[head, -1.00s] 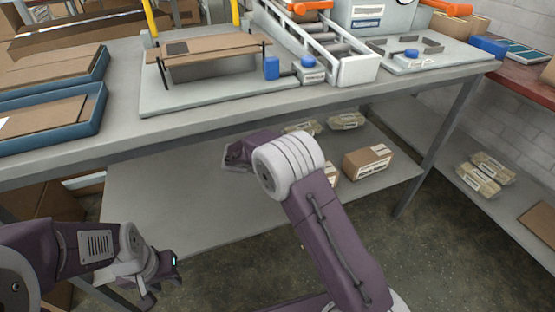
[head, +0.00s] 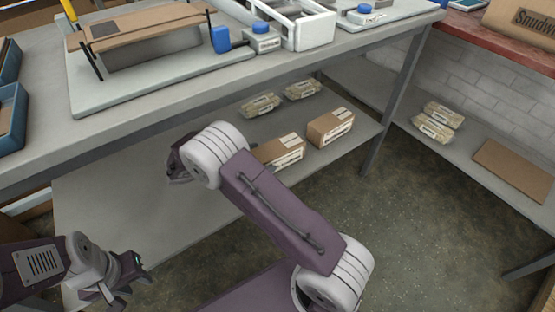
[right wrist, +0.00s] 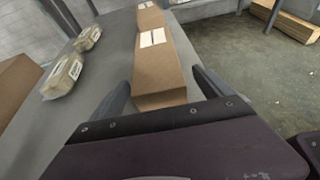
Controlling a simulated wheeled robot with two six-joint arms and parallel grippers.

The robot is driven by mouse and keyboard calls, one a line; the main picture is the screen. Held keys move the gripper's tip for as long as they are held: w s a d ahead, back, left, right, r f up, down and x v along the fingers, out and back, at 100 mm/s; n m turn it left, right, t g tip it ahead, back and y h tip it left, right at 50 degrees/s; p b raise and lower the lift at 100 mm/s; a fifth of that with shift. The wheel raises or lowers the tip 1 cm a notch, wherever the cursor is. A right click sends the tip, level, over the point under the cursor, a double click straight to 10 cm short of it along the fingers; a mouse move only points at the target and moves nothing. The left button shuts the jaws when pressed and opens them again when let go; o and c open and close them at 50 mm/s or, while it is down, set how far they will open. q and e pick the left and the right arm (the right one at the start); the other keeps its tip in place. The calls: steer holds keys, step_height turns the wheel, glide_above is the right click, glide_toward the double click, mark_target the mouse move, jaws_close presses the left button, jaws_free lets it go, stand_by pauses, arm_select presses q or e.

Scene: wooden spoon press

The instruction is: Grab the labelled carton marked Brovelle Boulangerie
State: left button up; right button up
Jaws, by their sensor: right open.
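Two brown cartons with white labels stand on the lower shelf in the head view. The nearer carton (head: 285,149) is partly covered by my right arm, and the farther carton (head: 331,127) stands to its right. The lettering is too small to read, so I cannot tell which is marked Brovelle Boulangerie. In the right wrist view my right gripper (right wrist: 161,84) is open, its fingers either side of the near end of one carton (right wrist: 158,65). The other carton (right wrist: 150,18) stands behind it in line. My left gripper (head: 120,283) is open and empty, low at the left.
Wrapped packets (head: 260,104) lie behind the cartons, and others (head: 437,122) lie on the right-hand shelf beside a flat brown sheet (head: 513,170). The workbench top (head: 190,125) overhangs the lower shelf (head: 100,205). A table leg (head: 391,105) stands right of the cartons.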

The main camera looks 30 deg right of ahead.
mark_target(270, 155)
steer(key=b+x, duration=0.4)
steer(key=b, duration=0.1)
steer(key=shift+w+d+f, duration=0.15)
steer(key=shift+f, duration=0.2)
steer(key=shift+d, duration=0.3)
steer(key=shift+r, duration=0.2)
steer(key=c, duration=1.8)
